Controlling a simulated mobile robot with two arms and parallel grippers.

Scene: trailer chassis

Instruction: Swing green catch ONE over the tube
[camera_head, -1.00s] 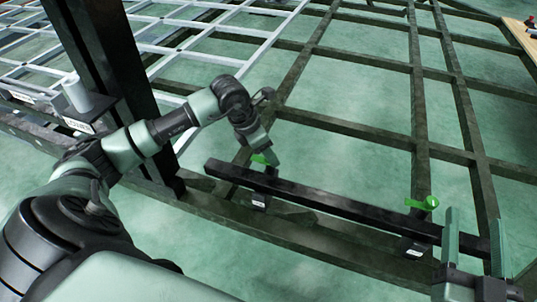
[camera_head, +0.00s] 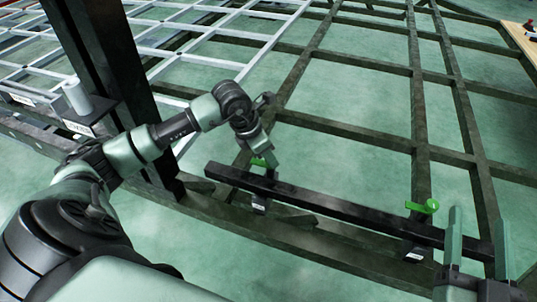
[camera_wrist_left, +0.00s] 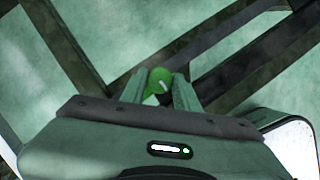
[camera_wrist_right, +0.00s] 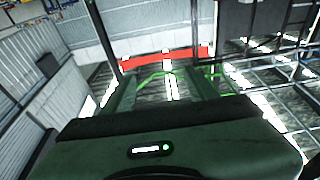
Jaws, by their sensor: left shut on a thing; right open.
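The dark tube (camera_head: 330,208) lies along the front beam of the chassis, in two black brackets. A green catch (camera_head: 258,163) is at the left bracket (camera_head: 259,205), partly hidden by my left gripper (camera_head: 266,162). In the left wrist view, my left gripper (camera_wrist_left: 160,88) is shut on that catch's round green knob (camera_wrist_left: 159,80). The second green catch (camera_head: 424,207) stands at the right bracket (camera_head: 414,251), its knob to the right. My right gripper (camera_head: 480,232) is open and empty, in front of the tube's right end. Which catch is numbered ONE I cannot read.
Dark chassis beams (camera_head: 418,120) form a grid over the green floor. A dark upright post (camera_head: 115,80) stands left, beside a bracket with a grey cylinder (camera_head: 77,97). A pale grid frame (camera_head: 190,50) lies behind. A wooden board (camera_head: 522,38) is at the far right.

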